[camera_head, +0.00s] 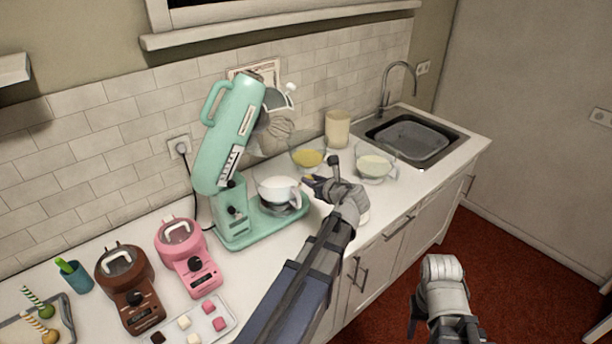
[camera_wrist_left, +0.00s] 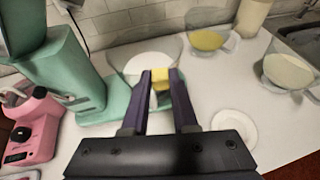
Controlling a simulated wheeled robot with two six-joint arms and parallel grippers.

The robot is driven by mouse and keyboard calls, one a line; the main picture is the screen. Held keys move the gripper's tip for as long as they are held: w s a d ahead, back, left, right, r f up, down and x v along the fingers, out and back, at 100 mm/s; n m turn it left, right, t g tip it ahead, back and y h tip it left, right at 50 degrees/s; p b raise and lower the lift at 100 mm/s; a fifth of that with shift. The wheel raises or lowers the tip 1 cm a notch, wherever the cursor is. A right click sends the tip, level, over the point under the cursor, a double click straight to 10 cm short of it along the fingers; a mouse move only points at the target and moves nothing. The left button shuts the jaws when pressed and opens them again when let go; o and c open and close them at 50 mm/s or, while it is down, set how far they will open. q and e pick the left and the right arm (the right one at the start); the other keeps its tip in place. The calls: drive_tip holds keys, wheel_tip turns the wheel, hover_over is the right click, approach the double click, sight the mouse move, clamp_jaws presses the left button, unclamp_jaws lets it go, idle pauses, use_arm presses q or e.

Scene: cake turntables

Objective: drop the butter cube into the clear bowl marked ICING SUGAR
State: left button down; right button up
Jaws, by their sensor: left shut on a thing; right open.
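The yellow butter cube (camera_wrist_left: 160,77) is between the fingertips of my left gripper (camera_wrist_left: 162,82), which is shut on it. In the head view my left gripper (camera_head: 317,183) is above the counter, just right of the mixer bowl and in front of the clear bowls. One clear bowl (camera_head: 375,168) holds pale contents and stands right of the gripper; it also shows in the wrist view (camera_wrist_left: 290,72). Another clear bowl (camera_head: 308,157) holds yellow contents, behind the gripper. I cannot read a marking on either. My right gripper (camera_head: 416,318) is open and low, over the floor.
A mint stand mixer (camera_head: 232,140) with its head raised and a bowl (camera_head: 279,190) of white contents stands left of my left gripper. A small white plate (camera_wrist_left: 234,126) lies on the counter. A beige canister (camera_head: 338,129) and sink (camera_head: 415,138) lie beyond.

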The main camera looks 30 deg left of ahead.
sight(283, 191)
use_arm(q)
drive_tip(key=shift+s+a+r, duration=0.2)
drive_tip(key=shift+s, duration=0.05)
use_arm(e)
drive_tip(key=shift+s+a+r, duration=0.15)
drive_tip(key=shift+a+r, duration=0.05)
drive_tip(key=shift+a, duration=0.15)
use_arm(q)
drive_tip(key=shift+w, duration=0.1)
drive_tip(key=s+a+r+b+x, duration=0.1)
drive_tip(key=b+x, duration=0.2)
drive_tip(key=x, duration=0.9)
drive_tip(key=shift+s+a+b, duration=0.3)
drive_tip(key=shift+a+b, duration=0.05)
drive_tip(key=shift+a, duration=0.05)
use_arm(e)
drive_tip(key=shift+f, duration=1.9)
use_arm(q)
drive_tip(key=c, duration=0.6)
unclamp_jaws()
drive_tip(key=shift+s+d, duration=0.1)
